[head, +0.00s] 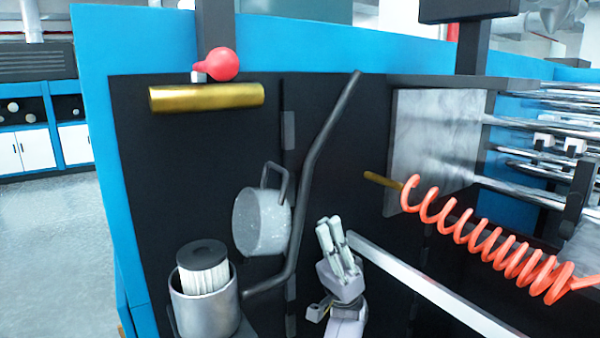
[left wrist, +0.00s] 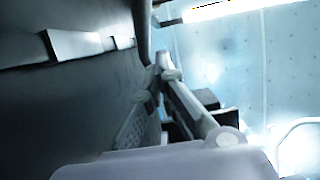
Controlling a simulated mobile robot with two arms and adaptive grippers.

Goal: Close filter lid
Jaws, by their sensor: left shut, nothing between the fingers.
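The filter lid (head: 258,225) is a grey metal cup with a dark bent handle (head: 278,178). It sits tilted up, above and to the right of the filter housing (head: 195,310), so the housing is open. A white pleated filter (head: 203,277) with a black top stands up out of the housing. My left gripper (head: 329,222) is to the right of the lid, apart from it in the picture, with its fingers together, pointing up and empty. Its fingers also show in the left wrist view (left wrist: 163,70), where I cannot make out the lid. My right gripper is in neither view.
A dark bent pipe (head: 318,150) runs between the lid and my left gripper. A brass cylinder (head: 207,97) and a red knob (head: 222,64) are above the lid. A coiled orange hose (head: 485,240) and a pale bar (head: 430,285) are to the right.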

